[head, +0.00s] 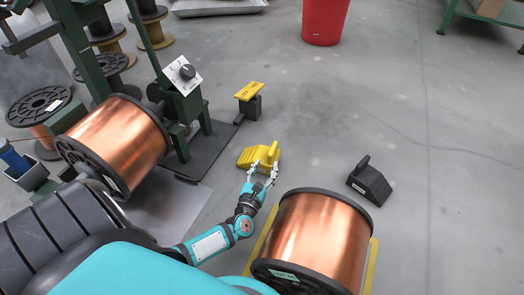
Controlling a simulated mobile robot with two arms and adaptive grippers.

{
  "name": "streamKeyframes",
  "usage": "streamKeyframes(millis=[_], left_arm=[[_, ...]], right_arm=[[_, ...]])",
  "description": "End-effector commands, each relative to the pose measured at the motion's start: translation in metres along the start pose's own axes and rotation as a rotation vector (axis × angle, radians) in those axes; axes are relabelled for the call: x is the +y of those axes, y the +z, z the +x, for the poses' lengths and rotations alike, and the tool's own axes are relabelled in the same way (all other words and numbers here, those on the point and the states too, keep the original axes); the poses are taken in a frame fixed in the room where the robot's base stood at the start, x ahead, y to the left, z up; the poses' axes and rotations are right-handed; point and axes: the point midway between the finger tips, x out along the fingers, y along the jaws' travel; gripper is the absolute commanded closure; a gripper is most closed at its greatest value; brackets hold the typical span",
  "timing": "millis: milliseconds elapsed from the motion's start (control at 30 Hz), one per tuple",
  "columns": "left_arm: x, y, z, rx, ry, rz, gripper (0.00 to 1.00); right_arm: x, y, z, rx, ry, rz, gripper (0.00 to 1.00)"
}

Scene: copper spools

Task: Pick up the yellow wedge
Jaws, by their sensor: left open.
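The yellow wedge (256,158) lies on the grey floor near the middle of the head view. It has a sloped body with a raised part at its right end. My left gripper (263,167) is open, with its fingers at the near right side of the wedge, overlapping its lower edge in the picture. I cannot tell whether the fingers touch the wedge. My right gripper is not in view.
A copper spool (319,238) stands close to the right of my left arm. A black wedge (370,181) lies farther right. A green machine (186,100) with another copper spool (122,143) and a yellow-topped pedal (250,95) are to the left and behind. A red bin (324,20) stands at the back.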

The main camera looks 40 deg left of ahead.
Motion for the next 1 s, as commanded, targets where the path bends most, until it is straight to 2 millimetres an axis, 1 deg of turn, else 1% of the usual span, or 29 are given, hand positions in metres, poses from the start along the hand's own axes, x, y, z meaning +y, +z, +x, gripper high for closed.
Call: streamKeyframes(millis=[133, 300, 400, 500, 733, 767, 1000], left_arm=[[0.000, 0.000, 0.016, -0.003, 0.000, 0.001, 0.56], [0.000, -0.001, 0.046, -0.003, 0.000, 0.000, 0.56], [0.000, 0.000, 0.058, -0.002, 0.000, 0.001, 0.56], [0.000, 0.001, 0.065, 0.000, -0.001, 0.001, 0.56], [0.000, 0.002, 0.065, 0.001, -0.001, 0.002, 0.56], [0.000, 0.002, 0.065, 0.001, -0.001, 0.002, 0.58], [0.000, 0.002, 0.065, 0.001, -0.001, 0.001, 0.90]], right_arm=[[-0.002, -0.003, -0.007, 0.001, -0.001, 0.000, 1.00], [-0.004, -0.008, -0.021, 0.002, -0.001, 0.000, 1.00], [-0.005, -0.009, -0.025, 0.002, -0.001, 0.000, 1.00], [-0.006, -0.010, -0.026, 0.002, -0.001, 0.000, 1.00], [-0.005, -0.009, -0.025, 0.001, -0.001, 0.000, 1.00], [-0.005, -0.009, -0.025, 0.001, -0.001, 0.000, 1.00], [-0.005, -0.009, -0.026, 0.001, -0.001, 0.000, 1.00]])
